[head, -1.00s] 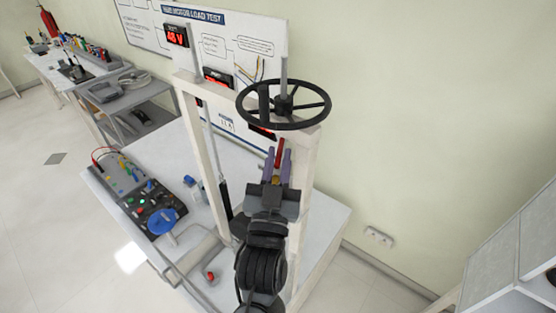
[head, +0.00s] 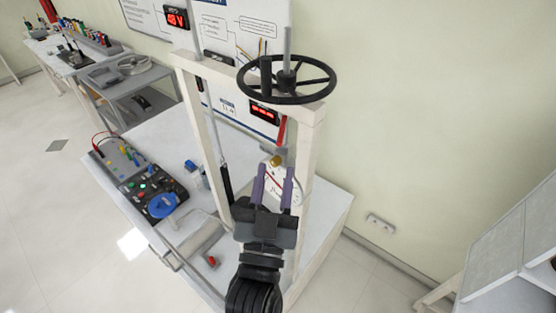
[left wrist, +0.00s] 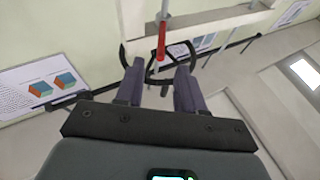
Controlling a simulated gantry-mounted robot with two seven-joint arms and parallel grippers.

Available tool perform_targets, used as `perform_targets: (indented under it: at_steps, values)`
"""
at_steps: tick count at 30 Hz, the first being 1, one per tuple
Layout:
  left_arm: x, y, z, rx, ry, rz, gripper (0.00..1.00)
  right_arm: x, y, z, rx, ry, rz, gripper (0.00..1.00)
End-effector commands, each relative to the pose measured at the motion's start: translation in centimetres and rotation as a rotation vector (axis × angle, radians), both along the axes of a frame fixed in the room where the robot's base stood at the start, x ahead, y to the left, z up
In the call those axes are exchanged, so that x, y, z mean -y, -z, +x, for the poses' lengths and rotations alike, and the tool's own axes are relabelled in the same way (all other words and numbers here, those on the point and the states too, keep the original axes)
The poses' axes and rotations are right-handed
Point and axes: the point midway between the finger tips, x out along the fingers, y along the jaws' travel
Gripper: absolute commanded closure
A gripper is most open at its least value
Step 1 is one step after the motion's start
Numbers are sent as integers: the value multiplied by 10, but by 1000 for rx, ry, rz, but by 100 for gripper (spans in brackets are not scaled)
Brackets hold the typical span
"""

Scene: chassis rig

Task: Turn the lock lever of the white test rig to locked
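The white test rig (head: 309,155) is a pale frame with a black handwheel (head: 285,80) on top. A red lever (head: 282,130) hangs below the crossbar beside the right post, with a brass-coloured knob (head: 276,160) just below it. I cannot tell from its angle whether it is locked. My left gripper (head: 275,174) is in front of and below the lever, its two purple-grey fingers apart with nothing between them. In the left wrist view the red lever (left wrist: 162,40) shows beyond and above the open fingertips of my left gripper (left wrist: 158,68). My right gripper is not in view.
A control panel (head: 145,182) with a blue knob (head: 162,205) sits on the white bench (head: 322,212) at left. A tubular rail (head: 180,262) and a small red button (head: 212,260) lie left of my arm. Open floor lies to the left.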

Motion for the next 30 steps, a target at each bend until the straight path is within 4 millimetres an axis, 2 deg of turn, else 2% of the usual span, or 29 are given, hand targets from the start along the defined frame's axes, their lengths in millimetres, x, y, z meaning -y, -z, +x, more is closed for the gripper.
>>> perform_targets:
  at_steps: [3,9,24,27,29,30]
  values:
    - [-3,8,-14,-1,0,-1,62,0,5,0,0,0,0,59]
    - [-6,11,-24,0,0,0,62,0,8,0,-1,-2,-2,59]
    - [-7,13,-26,-5,0,0,62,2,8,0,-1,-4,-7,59]
    - [-7,27,-27,-35,-1,2,62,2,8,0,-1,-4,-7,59]
    - [-9,43,-28,-70,-5,6,62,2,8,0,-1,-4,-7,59]
    - [-15,58,-27,-102,-18,10,62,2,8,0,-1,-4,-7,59]
